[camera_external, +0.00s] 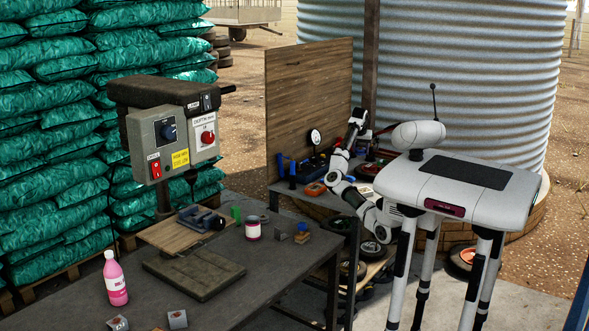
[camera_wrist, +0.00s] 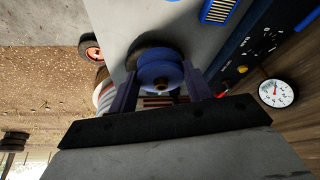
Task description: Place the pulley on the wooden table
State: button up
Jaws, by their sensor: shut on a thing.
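A large dark-topped workbench (camera_external: 212,292) stands in the foreground. I cannot tell which of these is the wooden table.
Tools and a round white gauge (camera_external: 314,137) crowd the back bench; the gauge also shows in the wrist view (camera_wrist: 276,93). The front workbench holds a pink bottle (camera_external: 115,280), a pink-white jar (camera_external: 253,228) and a grey control box (camera_external: 172,132). Its right front is clear.

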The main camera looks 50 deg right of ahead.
jog(key=w+a+r+n+t+p, duration=0.1)
jog(key=w+a+n+p, duration=0.3)
jog(key=a+p, duration=0.75)
jog(key=shift+m, duration=0.5)
jog(key=f, duration=0.6)
jog(key=a+f, duration=0.1)
jog(key=f, duration=0.6)
jog(key=a+f+b, duration=0.1)
jog(key=f, duration=0.5)
jog(key=shift+w+a+f, duration=0.2)
jog(key=shift+w+f, duration=0.1)
jog(key=shift+f, duration=0.1)
jog(key=shift+f, duration=0.1)
jog(key=o, duration=1)
jog(key=shift+o, duration=0.2)
jog(key=b+v, duration=0.1)
jog(key=v, duration=1.1)
jog(key=shift+d+r, duration=0.2)
jog(key=shift+r, duration=0.1)
